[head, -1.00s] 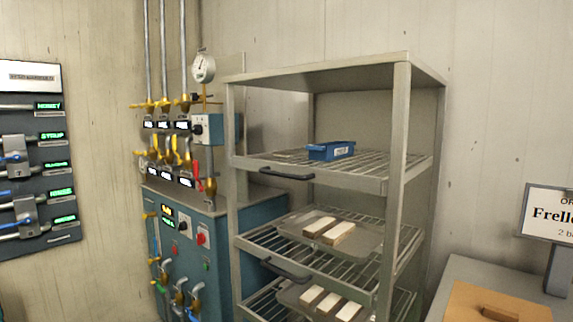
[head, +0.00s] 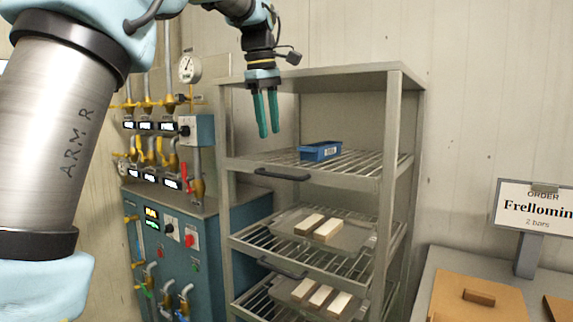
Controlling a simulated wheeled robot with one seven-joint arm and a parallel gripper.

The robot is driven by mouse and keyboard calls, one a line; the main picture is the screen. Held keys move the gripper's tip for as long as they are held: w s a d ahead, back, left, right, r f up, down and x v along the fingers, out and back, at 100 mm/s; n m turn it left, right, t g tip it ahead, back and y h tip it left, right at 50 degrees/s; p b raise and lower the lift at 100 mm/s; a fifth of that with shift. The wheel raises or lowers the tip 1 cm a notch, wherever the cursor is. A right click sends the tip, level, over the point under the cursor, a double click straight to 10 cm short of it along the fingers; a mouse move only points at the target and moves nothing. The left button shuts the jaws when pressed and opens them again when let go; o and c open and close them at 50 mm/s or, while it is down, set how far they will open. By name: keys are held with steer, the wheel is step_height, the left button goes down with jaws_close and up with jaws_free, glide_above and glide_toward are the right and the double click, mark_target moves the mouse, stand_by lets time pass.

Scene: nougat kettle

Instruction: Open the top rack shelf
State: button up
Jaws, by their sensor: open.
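The top rack shelf (head: 350,166) is a wire shelf in a grey metal rack. A dark handle (head: 282,175) runs along its front edge toward the left. The shelf looks pushed in, level with the rack's front. My gripper (head: 267,136) points down with two green fingers, apart and empty. In the picture it is above the handle and overlaps the rack's upper left part; how far in front of the rack it is, I cannot tell.
The middle shelf (head: 255,240) bears a tray with pale bars and has its own handle (head: 283,268). A lower tray also holds bars. A teal machine (head: 215,235) with pipes and valves adjoins the rack's left. A grey table (head: 425,285) with an order sign (head: 535,207) is at right.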

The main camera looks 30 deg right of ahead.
mark_target(273, 175)
steer(key=f, duration=0.3)
steer(key=d+f+p, duration=0.1)
steer(key=f, duration=0.2)
steer(key=w+f, duration=0.1)
steer(key=f, duration=0.3)
steer(key=shift+d, duration=0.2)
steer(key=shift+c, duration=0.3)
jaws_close()
stand_by(0.7)
